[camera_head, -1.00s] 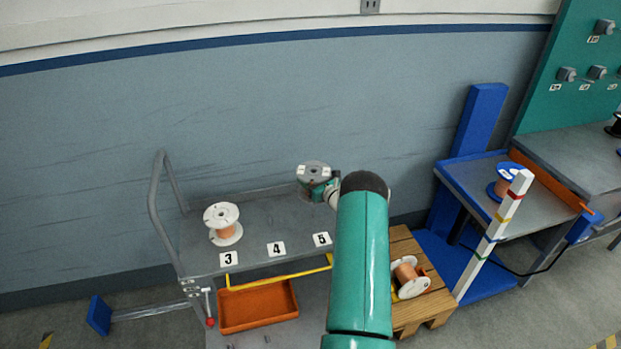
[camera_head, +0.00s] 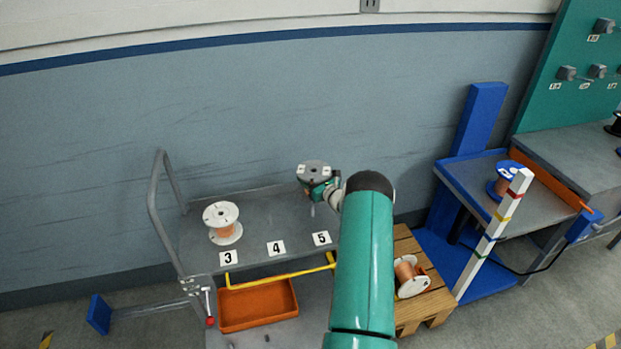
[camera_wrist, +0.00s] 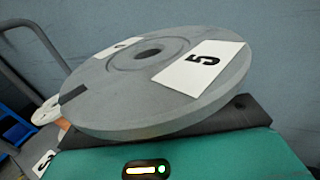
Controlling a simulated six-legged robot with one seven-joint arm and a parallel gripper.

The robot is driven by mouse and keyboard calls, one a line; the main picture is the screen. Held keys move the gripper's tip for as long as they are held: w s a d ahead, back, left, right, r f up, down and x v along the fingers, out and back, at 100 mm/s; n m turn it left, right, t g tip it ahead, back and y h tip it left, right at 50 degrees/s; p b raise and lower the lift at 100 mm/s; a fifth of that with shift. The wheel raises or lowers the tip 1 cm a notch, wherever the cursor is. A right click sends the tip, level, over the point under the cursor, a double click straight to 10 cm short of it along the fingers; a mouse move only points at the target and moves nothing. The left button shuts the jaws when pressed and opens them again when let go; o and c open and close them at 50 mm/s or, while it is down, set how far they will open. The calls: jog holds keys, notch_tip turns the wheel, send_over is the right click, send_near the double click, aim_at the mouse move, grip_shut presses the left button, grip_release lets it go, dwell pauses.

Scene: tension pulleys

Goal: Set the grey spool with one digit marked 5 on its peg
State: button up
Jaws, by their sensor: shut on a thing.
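The grey spool (camera_head: 313,168) is held over the back of the grey cart near the label 5, its grey flange facing up. In the wrist view its grey flange (camera_wrist: 120,95) shows large and tilted, with a 5 on a white label and a second label too slanted to read. My gripper (camera_head: 319,189) is shut on the spool from the right, just below the top flange. A short light upright piece (camera_head: 312,210) shows under the spool; I cannot tell if they touch. Pegs (camera_head: 566,73) stick out of the green board at the right, their labels too small to read.
A white spool (camera_head: 222,222) stands on the cart (camera_head: 262,218) by label 3. Another copper spool lies on a wooden pallet (camera_head: 420,303). A blue-ended spool (camera_head: 503,181) sits on the blue-framed table (camera_head: 470,180), behind a white striped post (camera_head: 492,236).

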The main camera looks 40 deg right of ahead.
jog(key=shift+w+f, duration=0.1)
jog(key=shift+f, duration=1.25)
jog(key=shift+f, duration=0.3)
dwell(0.4)
jog(key=shift+f, duration=1.25)
jog(key=shift+f, duration=0.2)
dwell(0.4)
jog(key=shift+f, duration=0.5)
jog(key=shift+f, duration=0.15)
jog(key=shift+f, duration=0.5)
jog(key=shift+f, duration=0.25)
dwell(0.4)
